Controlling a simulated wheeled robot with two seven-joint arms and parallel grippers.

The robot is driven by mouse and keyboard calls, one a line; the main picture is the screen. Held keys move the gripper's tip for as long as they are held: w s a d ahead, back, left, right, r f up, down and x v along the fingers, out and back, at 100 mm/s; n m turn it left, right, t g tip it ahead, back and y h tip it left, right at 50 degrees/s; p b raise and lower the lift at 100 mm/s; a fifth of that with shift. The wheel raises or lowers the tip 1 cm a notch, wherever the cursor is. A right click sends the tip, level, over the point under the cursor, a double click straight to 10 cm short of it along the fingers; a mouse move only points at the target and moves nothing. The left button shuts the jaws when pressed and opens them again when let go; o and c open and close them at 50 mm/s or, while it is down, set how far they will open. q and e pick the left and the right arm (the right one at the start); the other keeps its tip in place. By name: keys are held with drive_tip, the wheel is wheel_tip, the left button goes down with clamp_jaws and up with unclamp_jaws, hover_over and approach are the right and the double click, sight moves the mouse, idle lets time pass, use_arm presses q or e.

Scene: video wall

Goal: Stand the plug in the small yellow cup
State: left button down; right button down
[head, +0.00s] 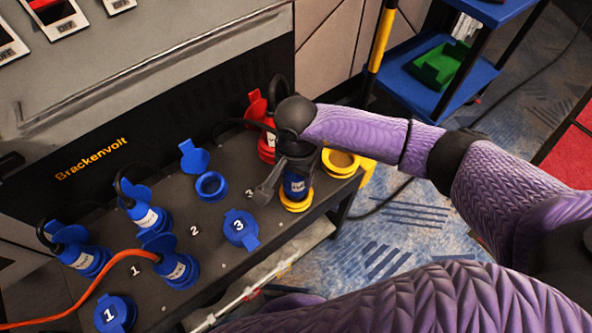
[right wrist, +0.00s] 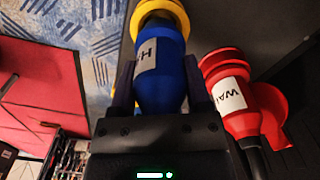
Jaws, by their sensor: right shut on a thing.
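The plug (head: 295,185) is blue with a white label and is upright, its lower end at the small yellow cup (head: 297,203) near the bench's right end. My right gripper (head: 292,168) is above the cup, shut on the plug's body. In the right wrist view the plug (right wrist: 165,85) sits between the two dark fingers (right wrist: 163,90), and its far end meets the yellow ring (right wrist: 150,10). The ring hides the plug's tip, so how deep it sits cannot be told. My left gripper is not in view.
A red plug (right wrist: 232,95) with a cable stands close beside my right gripper. A larger yellow socket (head: 341,160) is right of the cup. Blue plugs (head: 80,250) and blue sockets (head: 210,186) fill the bench's left part. A blue shelf (head: 405,85) stands at the back right.

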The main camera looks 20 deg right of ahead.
drive_tip(key=shift+f+b, duration=0.4)
drive_tip(key=shift+f, duration=0.15)
drive_tip(key=shift+f+b, duration=0.65)
drive_tip(key=shift+f, duration=0.15)
drive_tip(key=shift+c, duration=0.7)
unclamp_jaws()
drive_tip(key=shift+o, duration=0.7)
